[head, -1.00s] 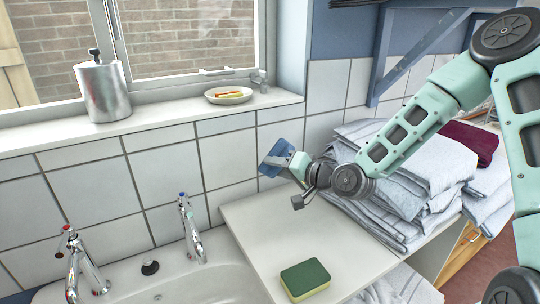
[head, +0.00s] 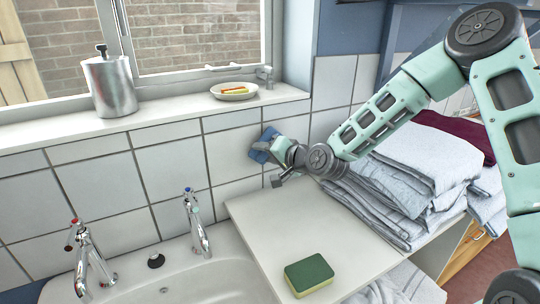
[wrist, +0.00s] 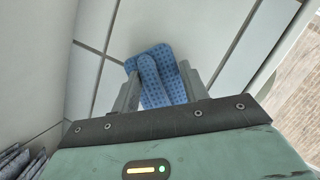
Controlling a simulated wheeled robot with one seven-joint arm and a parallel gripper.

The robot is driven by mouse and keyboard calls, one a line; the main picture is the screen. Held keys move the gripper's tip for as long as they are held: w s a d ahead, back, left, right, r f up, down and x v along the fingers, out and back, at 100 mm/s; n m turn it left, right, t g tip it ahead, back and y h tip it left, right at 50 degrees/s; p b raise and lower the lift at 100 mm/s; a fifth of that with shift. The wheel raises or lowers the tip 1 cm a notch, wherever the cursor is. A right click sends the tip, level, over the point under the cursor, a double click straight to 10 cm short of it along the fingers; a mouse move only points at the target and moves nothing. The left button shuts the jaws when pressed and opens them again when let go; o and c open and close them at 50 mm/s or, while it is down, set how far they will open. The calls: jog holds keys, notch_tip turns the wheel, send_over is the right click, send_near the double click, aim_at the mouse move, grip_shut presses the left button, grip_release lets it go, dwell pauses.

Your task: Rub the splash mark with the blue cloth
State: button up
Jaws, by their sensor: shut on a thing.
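The blue cloth (head: 262,142) is at the white tiled wall (head: 232,154), below the window sill's right end. My gripper (head: 275,150) is shut on it. In the wrist view the dotted blue cloth (wrist: 152,62) is pinched and folded between the two fingers of my gripper (wrist: 160,88), in front of the tiles and their grout lines. It looks to be touching the wall or very close to it; I cannot tell which. I do not see the splash mark in either view; the cloth and gripper cover part of the tiles.
A white worktop (head: 285,225) lies below, with a green and yellow sponge (head: 309,274). Folded towels (head: 420,165) are stacked to the right. The sink (head: 205,280) and taps are at left. A soap dish (head: 234,91) and metal dispenser (head: 109,86) stand on the sill.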

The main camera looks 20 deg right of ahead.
jog(key=shift+w+a, duration=0.2)
jog(key=shift+w, duration=0.8)
jog(key=shift+c, duration=0.2)
dwell(0.5)
jog(key=shift+w+d, duration=0.2)
jog(key=shift+d, duration=0.8)
jog(key=shift+w+d, duration=0.15)
jog(key=shift+d, duration=0.8)
jog(key=shift+w, duration=0.1)
jog(key=shift+a, duration=0.1)
jog(key=shift+s+a+b, duration=0.25)
jog(key=shift+a, duration=0.7)
jog(key=shift+s+a+b, duration=0.2)
jog(key=shift+a, duration=0.75)
jog(key=s+d, duration=0.1)
jog(key=s, duration=0.5)
jog(key=shift+d, duration=0.15)
